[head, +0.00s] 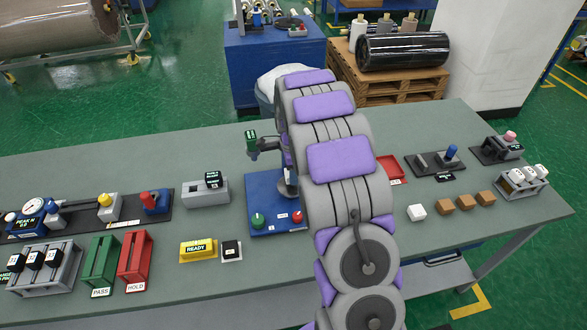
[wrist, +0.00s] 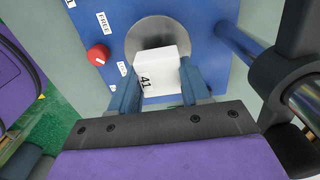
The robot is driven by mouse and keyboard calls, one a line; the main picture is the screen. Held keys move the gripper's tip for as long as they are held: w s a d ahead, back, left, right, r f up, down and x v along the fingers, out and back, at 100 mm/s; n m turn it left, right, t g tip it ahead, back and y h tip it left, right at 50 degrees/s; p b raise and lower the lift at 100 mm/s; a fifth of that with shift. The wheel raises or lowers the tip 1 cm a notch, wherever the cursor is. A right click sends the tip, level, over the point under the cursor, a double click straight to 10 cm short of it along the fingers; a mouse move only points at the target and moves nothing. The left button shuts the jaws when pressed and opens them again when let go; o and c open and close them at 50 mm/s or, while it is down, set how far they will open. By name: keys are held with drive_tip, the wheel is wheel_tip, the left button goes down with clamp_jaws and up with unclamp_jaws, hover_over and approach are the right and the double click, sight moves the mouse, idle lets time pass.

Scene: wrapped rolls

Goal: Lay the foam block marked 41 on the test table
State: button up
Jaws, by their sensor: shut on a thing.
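My gripper (wrist: 160,85) is shut on the white foam block (wrist: 160,70), with a blue-grey finger on each side. The dark number 41 shows on the block's near left side. In the wrist view the block is in front of a round grey metal disc (wrist: 150,32) on a blue plate, which looks like the test table. I cannot tell whether the block touches the disc. In the head view the blue base (head: 262,190) shows beside my arm. My arm hides the gripper and the block there.
A red knob (wrist: 98,54) and a blue post (wrist: 235,45) flank the disc. On the green bench stand a green PASS bin (head: 101,262), a red HOLD bin (head: 135,260) and a yellow READY block (head: 198,249). A white cube (head: 417,212) and brown cubes (head: 464,201) lie at right.

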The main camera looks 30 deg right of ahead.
drive_tip(key=shift+a+r, duration=0.1)
drive_tip(key=shift+a, duration=0.5)
drive_tip(key=shift+d+p, duration=0.35)
drive_tip(key=shift+d, duration=0.6)
drive_tip(key=shift+a, duration=0.5)
drive_tip(key=shift+a, duration=0.1)
drive_tip(key=shift+f, duration=0.25)
drive_tip(key=shift+f, duration=1.2)
